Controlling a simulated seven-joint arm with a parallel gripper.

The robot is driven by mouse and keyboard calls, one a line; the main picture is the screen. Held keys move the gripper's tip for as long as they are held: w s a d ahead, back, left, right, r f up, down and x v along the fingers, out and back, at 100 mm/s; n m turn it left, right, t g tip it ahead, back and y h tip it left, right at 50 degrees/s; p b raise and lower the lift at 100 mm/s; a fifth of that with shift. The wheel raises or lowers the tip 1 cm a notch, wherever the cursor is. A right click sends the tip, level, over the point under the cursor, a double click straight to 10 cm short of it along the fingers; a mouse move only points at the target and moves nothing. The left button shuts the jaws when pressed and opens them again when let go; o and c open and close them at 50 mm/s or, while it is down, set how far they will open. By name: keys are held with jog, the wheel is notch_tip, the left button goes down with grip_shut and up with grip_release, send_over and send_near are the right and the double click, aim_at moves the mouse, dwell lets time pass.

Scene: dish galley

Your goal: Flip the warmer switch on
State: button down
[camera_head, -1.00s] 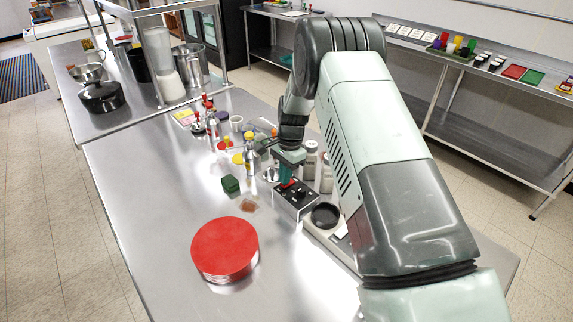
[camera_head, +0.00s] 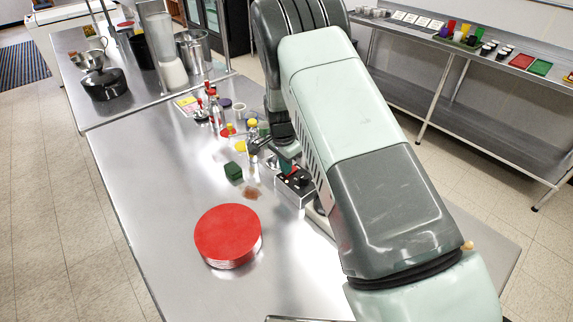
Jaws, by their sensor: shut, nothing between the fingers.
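A small metal control box (camera_head: 294,190) with a dark top and small knobs sits on the steel counter, partly covered by my arm. I take it for the warmer's switch box. A small red part shows at its far left edge, beside my fingertips. My gripper (camera_head: 286,168) is shut and empty, pointing down at the far end of the box top. I cannot tell whether it touches the switch, or which way the switch is set.
A large red-topped round tin (camera_head: 228,235) stands in front on the counter (camera_head: 165,215). A green block (camera_head: 233,171) and a brown patch (camera_head: 252,193) lie left of the box. Several bottles (camera_head: 215,112) stand farther back. The counter's left side is clear.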

jog(key=shift+s+f, duration=0.2)
jog(key=shift+f, duration=0.3)
jog(key=shift+w+d+r, duration=0.25)
jog(key=shift+w+d, duration=0.5)
jog(key=shift+d, duration=0.15)
notch_tip(320, 180, up, 14)
jog(key=s+a, duration=0.1)
jog(key=a, duration=0.1)
jog(key=shift+r, duration=0.25)
